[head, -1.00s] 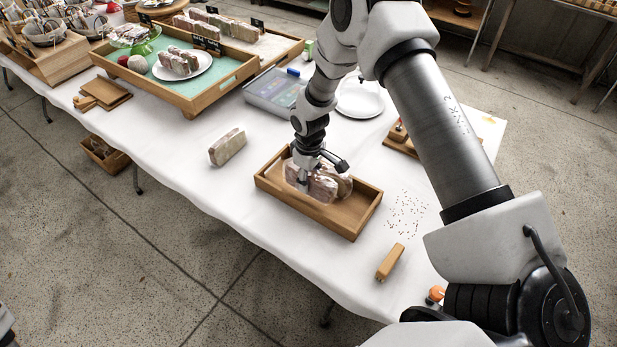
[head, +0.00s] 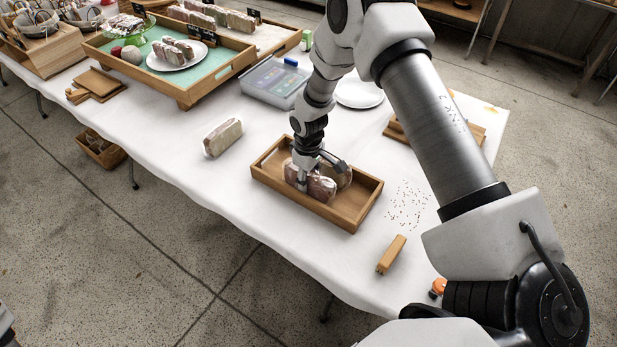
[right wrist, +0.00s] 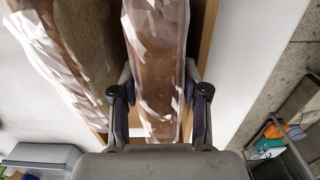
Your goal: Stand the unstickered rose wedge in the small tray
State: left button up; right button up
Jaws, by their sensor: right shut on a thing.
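The small tray (head: 273,180) is a wooden, open box near the front of the white table. Two wrapped wedges stand side by side in it. My right gripper (head: 303,182) reaches down into the tray and is shut on the nearer, pinkish wedge (head: 321,188). The other wedge (head: 341,176) is just behind it, partly hidden. In the right wrist view the held wedge (right wrist: 158,60) is between the two fingers, with the other wedge (right wrist: 75,45) to its left. I cannot make out a sticker on the held wedge. My left gripper is not in view.
Another wrapped wedge (head: 222,137) stands on the table left of the tray. A clear-lidded box (head: 274,82) and a white plate (head: 358,92) are behind. A large display tray (head: 185,95) stands back left.

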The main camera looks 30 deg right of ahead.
jog(key=shift+f, duration=0.45)
jog(key=o, duration=0.8)
notch_tip(320, 180, up, 10)
jog(key=p, duration=0.8)
jog(key=shift+r, duration=0.15)
jog(key=shift+s, duration=0.1)
